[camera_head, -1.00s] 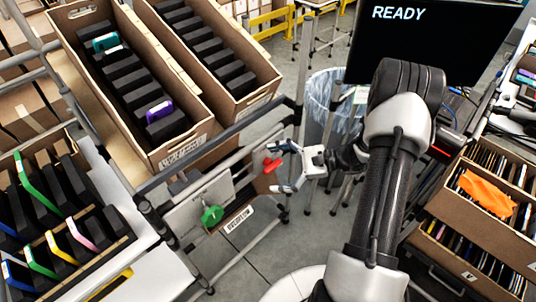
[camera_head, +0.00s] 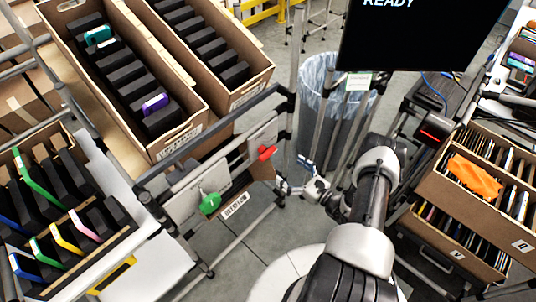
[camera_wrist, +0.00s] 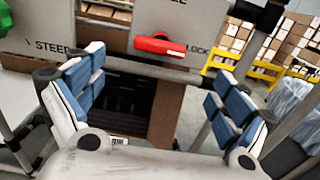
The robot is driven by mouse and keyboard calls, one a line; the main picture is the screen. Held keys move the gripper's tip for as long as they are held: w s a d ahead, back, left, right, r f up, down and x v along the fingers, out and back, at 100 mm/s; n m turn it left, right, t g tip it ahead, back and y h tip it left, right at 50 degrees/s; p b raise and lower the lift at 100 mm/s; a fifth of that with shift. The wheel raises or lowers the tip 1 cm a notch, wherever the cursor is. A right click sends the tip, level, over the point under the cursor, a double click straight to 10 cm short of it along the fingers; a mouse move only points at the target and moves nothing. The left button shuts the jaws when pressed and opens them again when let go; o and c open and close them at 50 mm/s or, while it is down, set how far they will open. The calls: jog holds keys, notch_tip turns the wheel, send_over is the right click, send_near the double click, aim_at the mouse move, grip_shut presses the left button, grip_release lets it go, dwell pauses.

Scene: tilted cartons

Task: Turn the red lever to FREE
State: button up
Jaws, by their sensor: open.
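The red lever (camera_head: 266,152) is on a pale panel on the cart frame. In the wrist view the red lever (camera_wrist: 160,46) lies roughly level, its pale tip pointing right toward the word LOCK. No FREE mark is readable. My gripper (camera_head: 293,176) is open and empty, below and to the right of the lever in the head view. In the wrist view my gripper (camera_wrist: 155,88) has its blue-padded fingers wide apart, with the lever above the gap between them and not touched.
A green knob (camera_head: 210,203) is on the panel left of the lever, near the word STEER. A cart rail (camera_wrist: 140,64) runs just under the lever. A lined bin (camera_head: 320,90) stands behind my gripper. Cartons (camera_head: 180,138) sit above the panel.

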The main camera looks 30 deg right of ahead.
aim_at(270, 155)
jog(key=b+x, duration=0.1)
jog(key=x, duration=1)
jog(key=shift+w, duration=0.25)
jog(key=shift+c, duration=0.3)
jog(key=c, duration=1)
